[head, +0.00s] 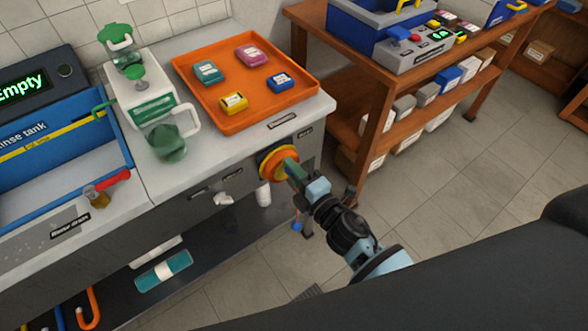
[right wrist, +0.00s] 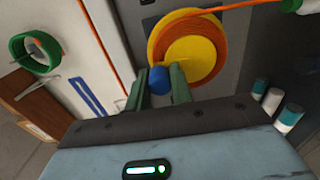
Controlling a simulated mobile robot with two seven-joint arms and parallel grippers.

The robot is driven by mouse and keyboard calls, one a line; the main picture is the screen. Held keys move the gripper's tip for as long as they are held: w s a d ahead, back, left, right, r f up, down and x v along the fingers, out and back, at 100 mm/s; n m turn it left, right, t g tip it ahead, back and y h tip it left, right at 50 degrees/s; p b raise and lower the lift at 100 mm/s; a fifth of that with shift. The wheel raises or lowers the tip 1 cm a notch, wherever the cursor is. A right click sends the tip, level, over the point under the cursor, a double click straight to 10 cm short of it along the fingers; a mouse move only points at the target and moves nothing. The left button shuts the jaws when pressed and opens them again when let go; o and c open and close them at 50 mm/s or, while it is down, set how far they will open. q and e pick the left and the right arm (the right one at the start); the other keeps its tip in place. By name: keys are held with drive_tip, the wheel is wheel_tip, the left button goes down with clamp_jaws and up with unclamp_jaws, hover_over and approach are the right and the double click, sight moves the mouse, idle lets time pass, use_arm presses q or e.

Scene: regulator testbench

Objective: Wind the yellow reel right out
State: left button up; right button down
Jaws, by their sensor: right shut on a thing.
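The yellow reel (head: 277,163) is mounted on the grey front of the bench, below the orange tray. In the right wrist view the yellow reel (right wrist: 195,58) shows a yellow disc with orange hose or cord wound around it. A blue knob (right wrist: 159,80) sits at its lower left edge. My right gripper (head: 292,170) is at the reel's face. In the right wrist view its green fingers (right wrist: 160,88) stand on both sides of the blue knob, shut on it. My left gripper is not in view.
The orange tray (head: 182,62) holds several small coloured boxes on the bench top. A green-and-white device (head: 148,95) and the blue rinse tank (head: 60,175) stand to the left. A wooden shelf unit (head: 345,55) stands at the right. Tiled floor is free below.

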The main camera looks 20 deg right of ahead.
drive_tip(key=c, duration=1.2)
unclamp_jaws()
drive_tip(key=shift+c, duration=0.2)
drive_tip(key=shift+s, duration=0.1)
drive_tip(key=v, duration=0.7)
drive_tip(key=shift+s+b, duration=0.3)
drive_tip(key=shift+d, duration=0.1)
